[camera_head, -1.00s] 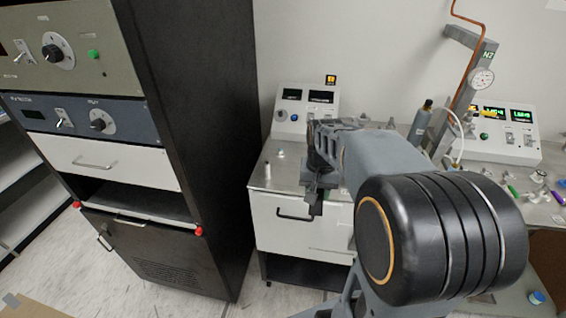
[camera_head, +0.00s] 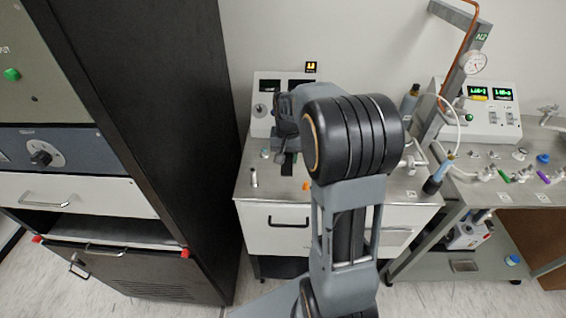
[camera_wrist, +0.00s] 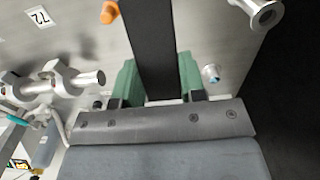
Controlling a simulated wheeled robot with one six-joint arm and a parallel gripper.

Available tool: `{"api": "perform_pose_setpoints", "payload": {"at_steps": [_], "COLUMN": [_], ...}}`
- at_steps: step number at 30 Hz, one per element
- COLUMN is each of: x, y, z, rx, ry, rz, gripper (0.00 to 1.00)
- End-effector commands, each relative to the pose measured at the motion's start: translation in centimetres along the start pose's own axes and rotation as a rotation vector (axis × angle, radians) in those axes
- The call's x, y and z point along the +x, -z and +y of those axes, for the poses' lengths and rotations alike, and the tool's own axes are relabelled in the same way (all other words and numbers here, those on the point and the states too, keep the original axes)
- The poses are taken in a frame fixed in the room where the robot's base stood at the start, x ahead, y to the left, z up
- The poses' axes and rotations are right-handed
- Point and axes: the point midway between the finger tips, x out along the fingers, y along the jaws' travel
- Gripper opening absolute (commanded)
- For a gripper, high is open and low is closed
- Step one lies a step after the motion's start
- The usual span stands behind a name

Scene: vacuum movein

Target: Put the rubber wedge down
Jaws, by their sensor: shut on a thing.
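The rubber wedge (camera_wrist: 150,45) is a long, flat black piece in the wrist view. It runs from between the green fingertips up past the top edge of the picture. My gripper (camera_wrist: 158,80) is shut on it. In the head view my gripper (camera_head: 286,128) is over the left part of the metal-topped bench (camera_head: 258,182), partly hidden by my arm. The dark end of the wedge (camera_head: 287,166) hangs below it, over the bench top. I cannot tell whether the wedge touches the bench.
An orange piece (camera_head: 306,186) and a small metal cylinder (camera_head: 253,177) stand near the gripper. A metal pipe fitting (camera_wrist: 70,85) lies on the left in the wrist view. A black rack (camera_head: 170,150) stands left; a control box (camera_head: 262,105) is behind the gripper.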

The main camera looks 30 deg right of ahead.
Motion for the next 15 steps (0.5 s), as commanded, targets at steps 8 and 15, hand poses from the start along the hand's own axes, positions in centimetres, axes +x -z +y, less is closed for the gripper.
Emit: {"api": "perform_pose_setpoints", "payload": {"at_steps": [8,15], "x": [4.2,5.2], "y": [3.2,4.1], "z": [-0.8,-0.9], "rx": [0.002,0.004], "ry": [-0.001,0.0], "rz": [-0.002,-0.001], "gripper": [0.1,0.1]}}
